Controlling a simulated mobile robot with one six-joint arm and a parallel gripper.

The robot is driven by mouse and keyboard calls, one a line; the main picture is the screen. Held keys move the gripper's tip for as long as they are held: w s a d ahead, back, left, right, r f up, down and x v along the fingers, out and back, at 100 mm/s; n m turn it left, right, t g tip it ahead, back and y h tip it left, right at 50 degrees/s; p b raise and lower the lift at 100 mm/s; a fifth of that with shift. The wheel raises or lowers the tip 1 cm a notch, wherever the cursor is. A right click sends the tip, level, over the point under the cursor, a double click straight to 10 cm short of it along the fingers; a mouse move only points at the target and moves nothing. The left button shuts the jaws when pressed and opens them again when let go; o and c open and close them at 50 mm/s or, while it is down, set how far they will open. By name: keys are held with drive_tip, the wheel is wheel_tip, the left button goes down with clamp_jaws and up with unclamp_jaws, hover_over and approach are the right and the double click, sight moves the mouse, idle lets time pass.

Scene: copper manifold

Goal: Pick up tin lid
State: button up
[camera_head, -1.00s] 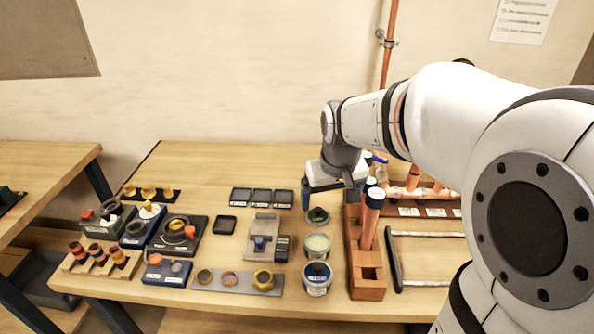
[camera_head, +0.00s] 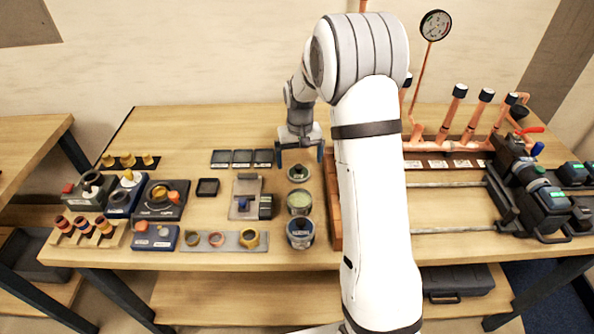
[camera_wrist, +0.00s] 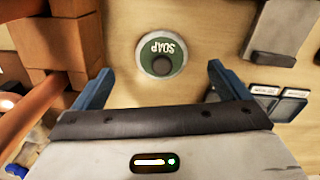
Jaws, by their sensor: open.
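In the head view the lid (camera_head: 299,173) is the farthest of three round items in a column. An open tin with pale contents (camera_head: 299,203) stands just in front of it. My gripper (camera_head: 300,159) is open and points down above and just behind the lid. In the wrist view the lid lies ahead of my open fingers (camera_wrist: 158,76), apart from them, with nothing held.
A blue-labelled tin (camera_head: 300,236) stands nearest the front edge. Small black trays (camera_head: 242,158) and a grey fixture (camera_head: 246,190) lie to the left. Copper pipework (camera_head: 440,139) stands to the right.

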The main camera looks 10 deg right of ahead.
sight(298, 166)
wheel_tip(298, 166, down, 4)
drive_tip(key=shift+w+a+f+p, duration=0.15)
drive_tip(key=shift+f+p, duration=0.05)
drive_tip(key=shift+p, duration=0.4)
drive_tip(key=shift+c, duration=0.2)
drive_tip(key=c, duration=1)
drive_tip(key=r, duration=0.3)
drive_tip(key=r+b, duration=0.1)
drive_tip(key=r, duration=0.2)
drive_tip(key=s+r+b, duration=0.1)
drive_tip(key=r, duration=0.3)
drive_tip(key=shift+a, duration=0.15)
drive_tip(key=s+a+r, duration=0.2)
drive_tip(key=s, duration=0.9)
drive_tip(key=shift+s+a+f+b, duration=0.1)
drive_tip(key=shift+f+b, duration=1.75)
drive_tip(key=shift+f, duration=1.55)
